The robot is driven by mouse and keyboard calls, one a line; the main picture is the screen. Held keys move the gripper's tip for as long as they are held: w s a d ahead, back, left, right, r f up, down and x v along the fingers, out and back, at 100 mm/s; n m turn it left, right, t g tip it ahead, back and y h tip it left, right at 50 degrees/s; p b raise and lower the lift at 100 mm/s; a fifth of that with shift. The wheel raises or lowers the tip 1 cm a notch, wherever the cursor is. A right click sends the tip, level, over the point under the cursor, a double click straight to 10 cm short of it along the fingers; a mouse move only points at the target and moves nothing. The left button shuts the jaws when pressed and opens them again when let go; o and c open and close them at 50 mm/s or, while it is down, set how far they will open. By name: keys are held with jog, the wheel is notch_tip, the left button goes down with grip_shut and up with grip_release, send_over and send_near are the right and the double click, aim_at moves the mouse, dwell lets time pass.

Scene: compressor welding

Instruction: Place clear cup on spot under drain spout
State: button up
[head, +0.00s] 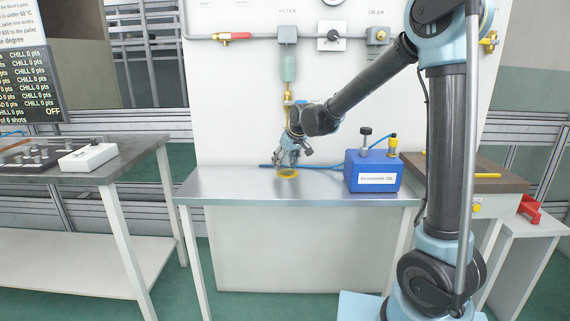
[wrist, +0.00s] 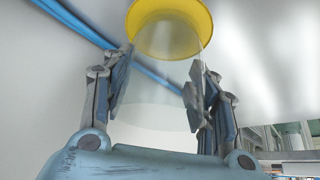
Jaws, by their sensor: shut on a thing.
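My gripper (head: 288,166) is low over the metal bench, below the filter line. In the wrist view its two fingers (wrist: 157,90) are closed around the sides of a clear cup (wrist: 158,118), which shows as a faint see-through shape. A yellow round spot (wrist: 170,28) lies at the far end of the cup; it shows on the bench under my gripper in the head view (head: 288,174). I cannot tell whether the cup touches the bench. The brass drain fitting (head: 288,97) hangs under the filter bowl (head: 288,68), above my gripper; its lower end is partly hidden by my wrist.
A blue labelled box (head: 374,172) with a black knob stands on the bench right of my gripper. A blue hose (head: 325,169) runs along the bench behind. The left part of the bench (head: 225,182) is clear. A separate table (head: 120,158) stands left.

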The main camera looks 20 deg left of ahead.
jog(key=shift+w+f, duration=0.1)
jog(key=shift+f, duration=0.05)
jog(key=o, duration=1.1)
jog(key=shift+f, duration=0.1)
jog(key=v, duration=1.2)
